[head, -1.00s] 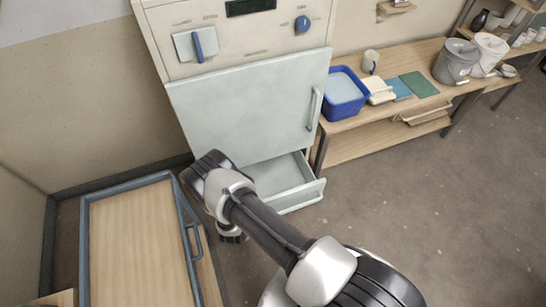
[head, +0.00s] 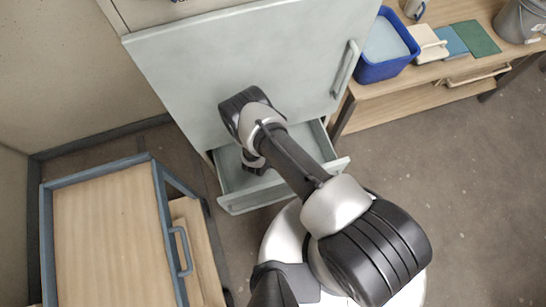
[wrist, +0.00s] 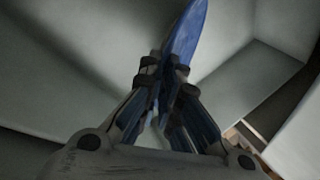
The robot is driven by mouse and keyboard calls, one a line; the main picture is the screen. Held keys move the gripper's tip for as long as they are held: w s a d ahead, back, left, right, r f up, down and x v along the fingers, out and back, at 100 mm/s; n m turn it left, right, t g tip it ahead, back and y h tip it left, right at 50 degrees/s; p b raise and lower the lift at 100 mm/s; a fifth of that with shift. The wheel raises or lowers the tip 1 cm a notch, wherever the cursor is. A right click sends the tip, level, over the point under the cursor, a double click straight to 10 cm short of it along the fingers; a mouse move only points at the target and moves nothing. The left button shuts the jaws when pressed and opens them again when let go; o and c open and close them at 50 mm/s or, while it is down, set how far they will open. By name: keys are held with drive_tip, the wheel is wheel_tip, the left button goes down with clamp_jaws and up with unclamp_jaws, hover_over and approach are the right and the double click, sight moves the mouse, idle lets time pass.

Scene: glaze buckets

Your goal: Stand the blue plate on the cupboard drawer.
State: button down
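The blue plate (wrist: 187,36) shows in the wrist view as a narrow upright shape, seen nearly edge-on. My gripper (wrist: 163,68) is closed around its near edge, and blue shows between the fingers. In the head view my gripper (head: 254,166) points down inside the open cupboard drawer (head: 252,201); the plate is hidden there behind my arm. Pale grey drawer walls (wrist: 232,82) surround the plate in the wrist view. I cannot tell whether the plate touches the drawer floor.
The cupboard door (head: 205,75) above the drawer is shut. A wooden-topped cart (head: 110,235) with a blue-grey frame stands at the left. A bench on the right holds a blue tub (head: 387,68), tiles and a grey bucket (head: 518,20). Open floor lies at the right.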

drive_tip(key=shift+f+b, duration=0.7)
drive_tip(key=shift+f, duration=1)
drive_tip(key=shift+f, duration=0.2)
drive_tip(key=c, duration=1.8)
unclamp_jaws()
drive_tip(key=shift+r, duration=0.15)
drive_tip(key=p+v, duration=0.5)
drive_tip(key=v, duration=0.7)
